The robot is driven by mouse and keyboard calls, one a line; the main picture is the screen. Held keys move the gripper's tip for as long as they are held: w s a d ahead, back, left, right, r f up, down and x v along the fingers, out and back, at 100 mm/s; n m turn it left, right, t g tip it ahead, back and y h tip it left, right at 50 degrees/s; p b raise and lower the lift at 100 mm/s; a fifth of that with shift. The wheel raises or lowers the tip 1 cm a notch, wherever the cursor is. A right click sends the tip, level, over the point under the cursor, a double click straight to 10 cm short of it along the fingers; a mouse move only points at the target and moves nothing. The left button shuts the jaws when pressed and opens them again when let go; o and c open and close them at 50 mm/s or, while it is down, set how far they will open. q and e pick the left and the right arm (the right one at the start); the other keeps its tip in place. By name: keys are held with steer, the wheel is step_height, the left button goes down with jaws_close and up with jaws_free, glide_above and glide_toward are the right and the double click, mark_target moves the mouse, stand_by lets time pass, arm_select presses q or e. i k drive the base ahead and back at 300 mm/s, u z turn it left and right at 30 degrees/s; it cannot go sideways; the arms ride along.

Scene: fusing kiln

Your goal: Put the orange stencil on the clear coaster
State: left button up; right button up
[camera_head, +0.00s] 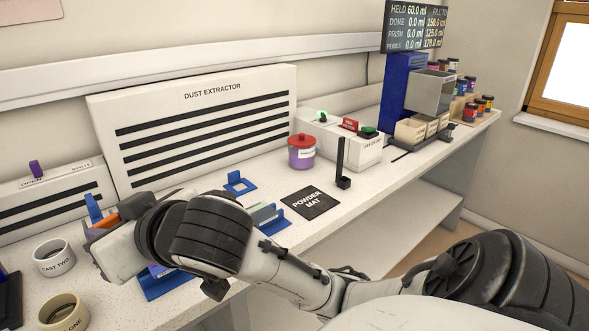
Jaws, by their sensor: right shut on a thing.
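My right gripper (101,235) is at the left of the view, above the white bench, with its arm coming in from the lower right. It is shut on the orange stencil (105,222), of which only a small orange part shows; the fingers and wrist hide the rest. A blue upright piece (93,208) shows just behind it. I cannot clearly make out the clear coaster; a pale, glassy flat piece (262,214) lies in a blue holder (274,225) right of my wrist, and I cannot tell if it is the coaster. My left gripper is not in view.
Two round cups, "CAST TWO" (54,260) and a tan one (63,315), stand at the left front. A blue tray (167,286) lies partly under my arm. The black powder mat (311,203), a red-lidded jar (301,153) and a black post (341,163) stand right. The dust extractor (215,92) backs the bench.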

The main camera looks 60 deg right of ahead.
mark_target(260, 212)
steer(key=k, duration=0.75)
steer(key=z, duration=1.2)
steer(key=i, duration=1)
